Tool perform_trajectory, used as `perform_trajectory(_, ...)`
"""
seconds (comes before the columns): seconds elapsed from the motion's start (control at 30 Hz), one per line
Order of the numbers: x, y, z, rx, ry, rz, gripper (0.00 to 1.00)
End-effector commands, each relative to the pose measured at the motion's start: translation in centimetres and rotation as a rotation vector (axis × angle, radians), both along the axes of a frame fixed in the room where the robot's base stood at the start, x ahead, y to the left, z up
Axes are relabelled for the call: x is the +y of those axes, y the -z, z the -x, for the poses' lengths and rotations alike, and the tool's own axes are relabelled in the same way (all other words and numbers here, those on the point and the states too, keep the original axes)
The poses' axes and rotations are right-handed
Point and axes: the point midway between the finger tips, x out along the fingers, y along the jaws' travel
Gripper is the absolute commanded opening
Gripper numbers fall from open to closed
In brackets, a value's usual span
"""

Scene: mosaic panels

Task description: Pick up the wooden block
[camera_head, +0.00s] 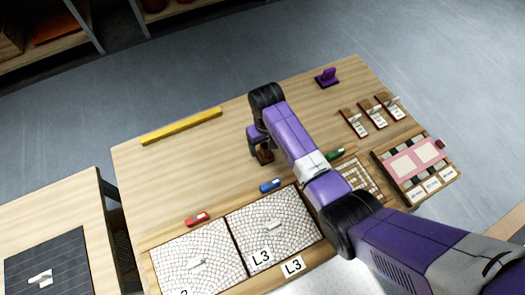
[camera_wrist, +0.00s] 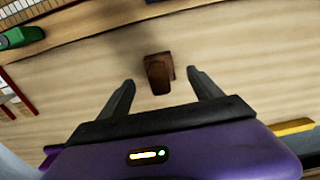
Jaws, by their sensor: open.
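The wooden block (camera_wrist: 158,76) is small and dark brown and stands on the light wooden table. In the wrist view it lies beyond my fingertips, roughly centred between them. My gripper (camera_wrist: 158,80) is open, with one dark finger to each side and nothing held. In the head view my gripper (camera_head: 262,150) is near the middle of the table, and the dark brown block (camera_head: 265,156) shows just under it, partly hidden by the arm.
A yellow bar (camera_head: 181,126) lies at the back left. Mosaic panels (camera_head: 272,228) line the front edge, with red (camera_head: 197,219), blue (camera_head: 270,185) and green (camera_head: 335,154) pieces behind them. A purple object (camera_head: 327,77) stands at the back right. Table left of my gripper is clear.

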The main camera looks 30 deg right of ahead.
Motion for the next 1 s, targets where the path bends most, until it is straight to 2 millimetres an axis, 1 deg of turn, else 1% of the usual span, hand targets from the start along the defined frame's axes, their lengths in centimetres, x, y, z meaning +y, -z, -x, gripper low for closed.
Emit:
perform_trajectory(0.03,0.0,0.7,0.0,0.002,0.001,0.000,0.75)
perform_trajectory(0.27,0.0,3.0,-0.1,0.000,0.001,0.000,0.75)
perform_trajectory(0.4,0.0,5.1,-0.3,0.000,0.001,0.000,0.75)
perform_trajectory(0.5,-0.1,6.3,-0.4,-0.001,0.001,0.000,0.75)
perform_trajectory(0.63,-0.1,7.0,-0.4,-0.003,0.001,0.000,0.75)
perform_trajectory(0.83,-0.1,7.0,-0.4,-0.004,0.001,0.000,0.75)
perform_trajectory(0.87,-0.1,7.0,-0.4,-0.004,0.001,0.000,0.73)
perform_trajectory(1.0,-0.1,7.0,-0.4,-0.004,0.001,0.000,0.45)
